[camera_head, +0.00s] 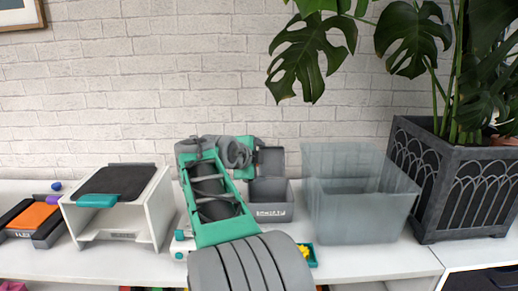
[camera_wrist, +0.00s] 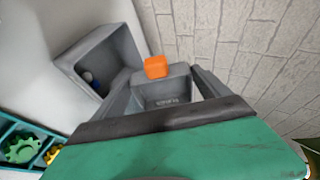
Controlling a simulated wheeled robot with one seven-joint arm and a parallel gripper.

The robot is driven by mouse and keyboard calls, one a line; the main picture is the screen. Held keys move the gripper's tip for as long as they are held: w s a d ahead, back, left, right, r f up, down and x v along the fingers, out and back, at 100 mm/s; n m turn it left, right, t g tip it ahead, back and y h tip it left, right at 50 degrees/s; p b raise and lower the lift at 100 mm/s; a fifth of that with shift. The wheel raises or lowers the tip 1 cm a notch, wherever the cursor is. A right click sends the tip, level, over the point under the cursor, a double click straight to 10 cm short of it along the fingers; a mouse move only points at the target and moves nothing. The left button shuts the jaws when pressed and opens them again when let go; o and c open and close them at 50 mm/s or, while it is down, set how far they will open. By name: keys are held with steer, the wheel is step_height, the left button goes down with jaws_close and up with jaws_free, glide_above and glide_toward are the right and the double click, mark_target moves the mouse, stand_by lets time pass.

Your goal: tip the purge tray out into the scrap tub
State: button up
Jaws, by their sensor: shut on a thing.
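The grey scrap tub (camera_head: 271,213), lettered SCRAP, stands open on the white counter. In the wrist view the open grey tub (camera_wrist: 75,62) is at upper left, with small blue and pale bits inside. My gripper (camera_wrist: 168,84) is shut on a small grey piece with blurred lettering, apparently the purge tray (camera_wrist: 166,94). An orange block (camera_wrist: 155,67) shows at its far edge; I cannot tell whether it rests on it. In the head view my gripper (camera_head: 263,152) is above and behind the tub, with a grey panel upright there. My arm hides part of it.
A translucent bin (camera_head: 360,221) stands right of the tub, then a dark planter (camera_head: 466,200) with a large plant. A white stand (camera_head: 151,214) is at left, beside an orange-topped tray (camera_head: 33,218). A teal tray (camera_head: 313,262) holds yellow parts. The brick wall is close behind.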

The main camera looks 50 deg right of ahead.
steer(key=shift+r+n+g+y+p, duration=0.6)
steer(key=shift+r+g+y+p, duration=1.1)
steer(key=shift+p, duration=6.2)
steer(key=y+p, duration=0.1)
steer(key=p, duration=0.6)
steer(key=r+g+y+p, duration=0.1)
steer(key=y+p, duration=0.1)
steer(key=p, duration=0.5)
steer(key=shift+r+n+g+y+p, duration=0.1)
steer(key=shift+n+g+y+p, duration=0.2)
steer(key=shift+n, duration=0.1)
steer(key=y+p, duration=0.1)
steer(key=p, duration=0.1)
steer(key=shift+r+g+p, duration=0.2)
steer(key=shift+g+p, duration=0.2)
steer(key=shift+d+f+b, duration=0.2)
steer(key=shift+f+b, duration=0.15)
steer(key=shift+b, duration=0.25)
steer(key=shift+w+a+r+g+y, duration=0.1)
steer(key=shift+a+g+y, duration=0.05)
steer(key=shift+g+y, duration=0.25)
steer(key=shift+r, duration=0.1)
